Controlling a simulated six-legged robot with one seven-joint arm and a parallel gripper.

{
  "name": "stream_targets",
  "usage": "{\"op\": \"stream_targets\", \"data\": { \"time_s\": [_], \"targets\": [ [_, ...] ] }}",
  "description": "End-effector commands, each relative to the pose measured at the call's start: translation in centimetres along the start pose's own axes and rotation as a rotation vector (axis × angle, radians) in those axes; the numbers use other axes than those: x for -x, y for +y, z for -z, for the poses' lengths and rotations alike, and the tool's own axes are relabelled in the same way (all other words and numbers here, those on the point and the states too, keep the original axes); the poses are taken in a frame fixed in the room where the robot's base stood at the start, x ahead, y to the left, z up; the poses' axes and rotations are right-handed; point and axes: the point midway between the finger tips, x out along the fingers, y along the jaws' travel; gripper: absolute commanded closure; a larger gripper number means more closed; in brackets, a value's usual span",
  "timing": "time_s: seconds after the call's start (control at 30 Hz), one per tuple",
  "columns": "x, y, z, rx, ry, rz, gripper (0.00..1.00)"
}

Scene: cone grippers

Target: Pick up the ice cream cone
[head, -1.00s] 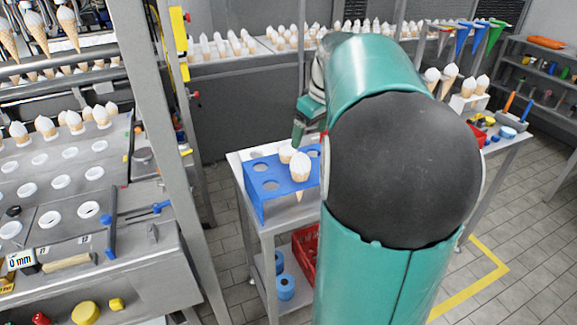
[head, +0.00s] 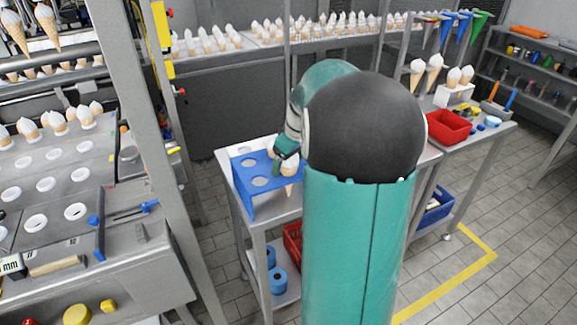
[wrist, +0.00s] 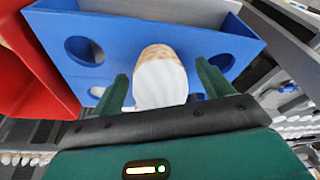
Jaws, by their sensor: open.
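An ice cream cone with a white top (wrist: 160,84) is between the two green fingers of my open gripper (wrist: 160,90) in the wrist view. I cannot tell whether the fingers touch it. In the head view the cone (head: 290,172) shows at the right side of a blue holder (head: 241,196) with round holes, on a metal table. A second cone seems to show just behind my gripper (head: 283,155), mostly hidden. My arm covers much of the table's right part. The blue holder (wrist: 130,38) fills the upper wrist view.
A red bin (head: 450,125) stands on the table to the right, near several cones in a white stand (head: 452,96). A red surface (wrist: 28,75) shows at the left of the wrist view. A grey post (head: 150,150) and a machine stand left of the table.

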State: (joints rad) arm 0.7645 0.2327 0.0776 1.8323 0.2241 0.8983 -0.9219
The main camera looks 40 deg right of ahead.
Motion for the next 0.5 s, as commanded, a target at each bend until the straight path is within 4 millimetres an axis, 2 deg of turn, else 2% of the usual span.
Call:
{"op": "stream_targets", "data": {
  "time_s": [0.2,0.37,0.5],
  "targets": [
    [-0.06,-0.03,0.01,0.000,0.000,0.000,0.23],
    [-0.05,-0.03,0.02,0.000,0.000,0.000,0.54],
    [-0.03,-0.03,0.03,0.000,0.000,0.000,0.56]
  ]
}}
